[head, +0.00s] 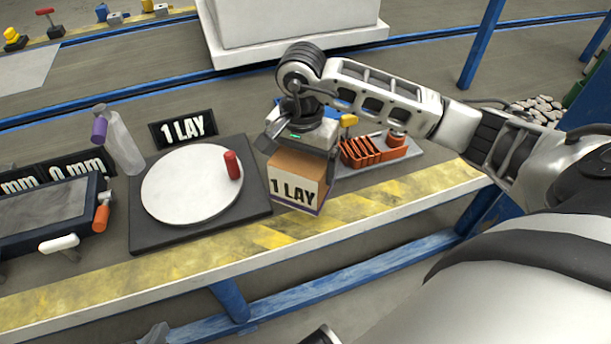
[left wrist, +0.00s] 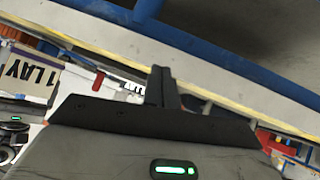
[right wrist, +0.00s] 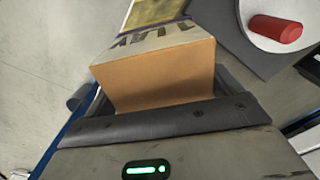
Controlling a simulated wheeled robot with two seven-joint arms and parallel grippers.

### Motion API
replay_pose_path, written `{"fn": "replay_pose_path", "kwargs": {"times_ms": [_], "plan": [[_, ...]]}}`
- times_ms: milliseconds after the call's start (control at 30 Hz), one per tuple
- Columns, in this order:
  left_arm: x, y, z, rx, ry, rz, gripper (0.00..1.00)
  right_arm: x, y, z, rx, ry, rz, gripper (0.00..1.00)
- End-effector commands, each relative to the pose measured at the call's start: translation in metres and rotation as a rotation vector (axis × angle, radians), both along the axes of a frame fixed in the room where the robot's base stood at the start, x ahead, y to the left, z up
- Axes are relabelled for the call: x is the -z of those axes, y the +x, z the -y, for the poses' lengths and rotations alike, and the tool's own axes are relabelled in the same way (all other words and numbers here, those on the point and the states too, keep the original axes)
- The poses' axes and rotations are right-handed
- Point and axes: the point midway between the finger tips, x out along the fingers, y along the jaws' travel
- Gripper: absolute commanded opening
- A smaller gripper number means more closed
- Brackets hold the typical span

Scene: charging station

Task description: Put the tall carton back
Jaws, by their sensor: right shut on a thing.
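The tall carton (head: 298,182) is a brown box with a white band reading "1 LAY" and a purple lower edge. My right gripper (head: 301,152) is shut on its upper part, with one finger on each side. In the right wrist view the carton (right wrist: 160,75) fills the space between the fingers. It is over the bench's yellow-striped front edge; I cannot tell whether its bottom touches. In the left wrist view the carton's label (left wrist: 30,75) shows at the left. My left gripper (left wrist: 164,80) has its fingers together, empty, apart from the carton.
Left of the carton, a dark square base (head: 150,235) bears a white disc (head: 185,185) with a red cylinder (head: 232,165). A "1 LAY" sign (head: 183,128) stands behind it. An orange slotted rack (head: 368,151) is close at the carton's right. A clear bottle (head: 122,145) stands left.

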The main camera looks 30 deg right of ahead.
Motion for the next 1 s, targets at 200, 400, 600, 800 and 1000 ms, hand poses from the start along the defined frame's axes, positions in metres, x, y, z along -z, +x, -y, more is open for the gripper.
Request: {"fn": "replay_pose_path", "kwargs": {"times_ms": [200, 400, 600, 800, 1000], "plan": [[-0.002, 0.005, 0.001, 0.000, -0.005, 0.019, 0.00, 0.011, 0.006, 0.008, 0.002, 0.002, 0.002, 0.52], [-0.005, 0.007, 0.003, -0.003, -0.019, 0.050, 0.00, 0.039, 0.008, 0.012, 0.000, 0.002, -0.002, 0.52], [-0.015, 0.008, 0.007, -0.002, -0.034, 0.077, 0.00, 0.047, 0.009, 0.012, 0.000, 0.001, 0.003, 0.52], [-0.011, 0.006, 0.007, 0.000, -0.033, 0.073, 0.00, 0.050, 0.009, 0.012, 0.000, 0.001, 0.003, 0.52], [-0.011, 0.005, 0.007, 0.001, -0.033, 0.075, 0.00, 0.051, 0.009, 0.012, 0.000, 0.001, 0.001, 1.00]]}}
